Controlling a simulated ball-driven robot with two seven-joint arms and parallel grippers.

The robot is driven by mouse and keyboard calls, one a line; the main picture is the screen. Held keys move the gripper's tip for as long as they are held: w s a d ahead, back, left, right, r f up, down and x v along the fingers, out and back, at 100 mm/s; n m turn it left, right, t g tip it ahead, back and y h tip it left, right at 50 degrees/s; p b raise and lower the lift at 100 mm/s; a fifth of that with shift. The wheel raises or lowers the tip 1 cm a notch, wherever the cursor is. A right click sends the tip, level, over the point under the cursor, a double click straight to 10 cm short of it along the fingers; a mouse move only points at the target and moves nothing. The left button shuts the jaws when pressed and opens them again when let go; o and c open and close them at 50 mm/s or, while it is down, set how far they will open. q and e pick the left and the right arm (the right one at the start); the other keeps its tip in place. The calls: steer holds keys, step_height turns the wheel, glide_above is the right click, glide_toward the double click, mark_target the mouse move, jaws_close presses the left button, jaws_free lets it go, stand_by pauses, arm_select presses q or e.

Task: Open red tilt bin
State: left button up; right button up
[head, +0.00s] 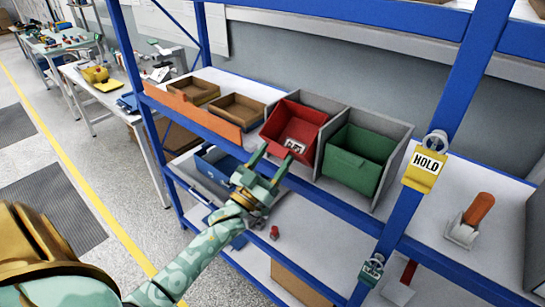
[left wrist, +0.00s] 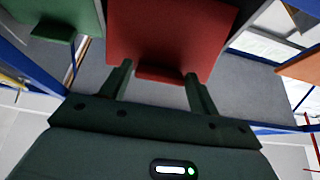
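The red tilt bin (head: 312,115) sits in a grey housing on the blue rack's upper shelf, left of the green bin (head: 362,150). It leans with its mouth toward me, and a small white label or item shows low on it. My left gripper (head: 273,158) is open just in front of the red bin's lower front. In the left wrist view, the red bin's face (left wrist: 165,30) fills the top middle, and its lip (left wrist: 160,74) lies between the two spread fingertips (left wrist: 157,78). I cannot tell whether the fingers touch it. My right gripper is out of view.
Brown trays (head: 237,110) stand behind an orange board (head: 190,108) at left. A blue bin (head: 215,168) is below. Blue posts frame the rack; a yellow HOLD tag (head: 422,170) hangs on the right one. An orange-handled tool (head: 470,218) lies farther right.

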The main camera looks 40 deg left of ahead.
arm_select(q)
steer(key=shift+o, duration=0.9)
steer(key=shift+r, duration=0.1)
steer(key=b+v, duration=0.2)
steer(key=v, duration=1.4)
steer(key=shift+s, duration=0.1)
